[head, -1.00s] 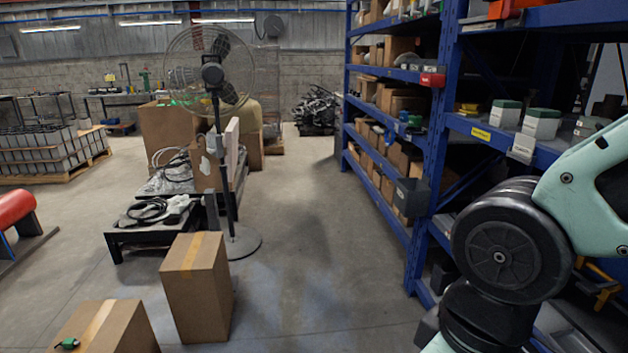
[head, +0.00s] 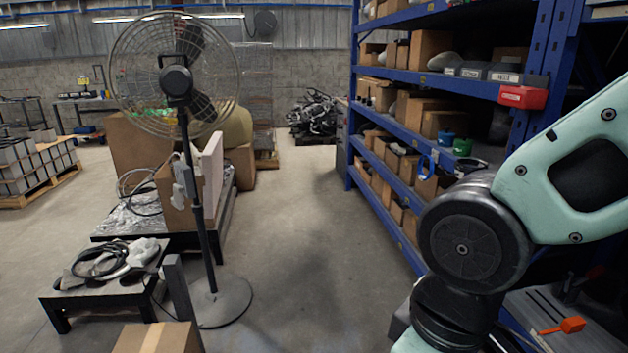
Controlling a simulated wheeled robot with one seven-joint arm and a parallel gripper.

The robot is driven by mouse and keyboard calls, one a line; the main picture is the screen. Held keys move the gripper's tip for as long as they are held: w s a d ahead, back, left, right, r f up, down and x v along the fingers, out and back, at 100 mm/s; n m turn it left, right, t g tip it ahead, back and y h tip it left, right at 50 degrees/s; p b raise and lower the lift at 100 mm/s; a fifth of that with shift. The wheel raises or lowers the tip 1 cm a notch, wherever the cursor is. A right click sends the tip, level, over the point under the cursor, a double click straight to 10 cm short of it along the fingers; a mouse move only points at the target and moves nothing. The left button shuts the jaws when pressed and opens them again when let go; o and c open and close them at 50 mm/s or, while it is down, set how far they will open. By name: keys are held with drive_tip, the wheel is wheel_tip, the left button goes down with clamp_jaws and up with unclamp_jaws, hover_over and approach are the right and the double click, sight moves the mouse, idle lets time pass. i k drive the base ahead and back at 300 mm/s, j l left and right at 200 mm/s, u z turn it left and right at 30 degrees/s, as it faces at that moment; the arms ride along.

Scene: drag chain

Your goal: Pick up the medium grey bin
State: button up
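Dark grey bins with pale labels sit on an upper shelf of the blue rack at the right. One grey bin (head: 504,74) is just behind a red bin, and another grey bin (head: 466,68) is to its left. I cannot tell which one is the medium grey bin. My gripper is out of view. Only my pale green and black arm links show at the right, in front of the rack, hiding part of its lower shelves.
The blue rack (head: 397,182) lines the right side; a red bin (head: 523,97) juts from it. A standing fan (head: 177,82), a low black table (head: 95,290) and a cardboard box (head: 157,338) stand left. The floor aisle (head: 310,235) between is clear.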

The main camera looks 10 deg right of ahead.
sight(486, 70)
drive_tip(key=i+z, duration=0.25)
drive_tip(key=i, duration=0.2)
drive_tip(key=i+j+z, duration=0.1)
drive_tip(key=i+z, duration=0.15)
drive_tip(key=i, duration=0.25)
drive_tip(key=i+j+z, duration=0.2)
drive_tip(key=i, duration=0.25)
drive_tip(key=i+j+z, duration=0.25)
drive_tip(key=i, duration=0.2)
drive_tip(key=z, duration=0.6)
drive_tip(key=j+z, duration=1.15)
